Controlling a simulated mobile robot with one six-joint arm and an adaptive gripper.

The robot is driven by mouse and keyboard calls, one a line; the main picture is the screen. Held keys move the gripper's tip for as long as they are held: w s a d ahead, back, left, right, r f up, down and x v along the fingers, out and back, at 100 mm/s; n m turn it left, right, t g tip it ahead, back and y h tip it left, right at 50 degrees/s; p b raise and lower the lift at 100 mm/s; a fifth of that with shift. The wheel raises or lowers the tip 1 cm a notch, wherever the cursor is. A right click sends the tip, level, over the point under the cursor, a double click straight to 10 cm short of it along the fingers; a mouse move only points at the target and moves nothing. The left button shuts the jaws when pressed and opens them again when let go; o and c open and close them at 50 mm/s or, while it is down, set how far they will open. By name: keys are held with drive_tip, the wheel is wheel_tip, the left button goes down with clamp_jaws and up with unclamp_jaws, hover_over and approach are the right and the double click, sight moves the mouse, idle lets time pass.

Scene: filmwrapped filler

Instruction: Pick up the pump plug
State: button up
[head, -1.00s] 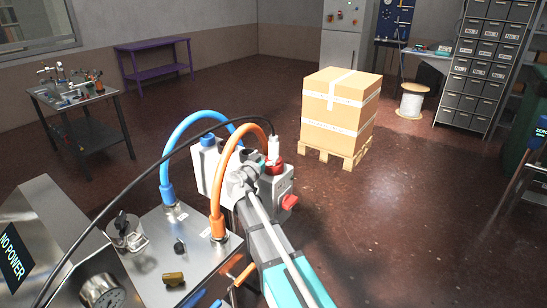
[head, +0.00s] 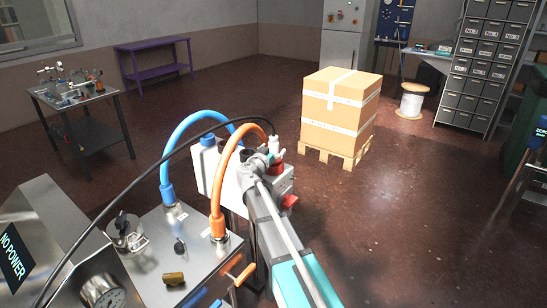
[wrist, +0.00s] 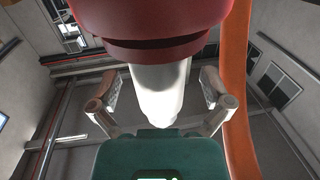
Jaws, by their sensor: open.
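The pump plug (head: 274,142) is white, with a black cable at its top. It stands at a red collar (head: 277,152) on the white pump unit in the head view. In the wrist view a white cylinder, which looks like the plug (wrist: 160,92), hangs under a large red round part (wrist: 150,25). My gripper (head: 266,160) is open beside the plug and partly covers the red collar. In the wrist view the fingers of my gripper (wrist: 160,104) stand left and right of the white cylinder, with gaps on both sides. The depth between them is hard to judge.
Blue (head: 167,160) and orange (head: 217,190) hoses arch beside the plug, and the black cable (head: 140,165) crosses them. The orange hose (wrist: 238,110) runs close on the right in the wrist view. A boxed pallet (head: 335,155) stands behind on open floor.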

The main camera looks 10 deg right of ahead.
idle(0.4)
clamp_jaws()
idle(0.4)
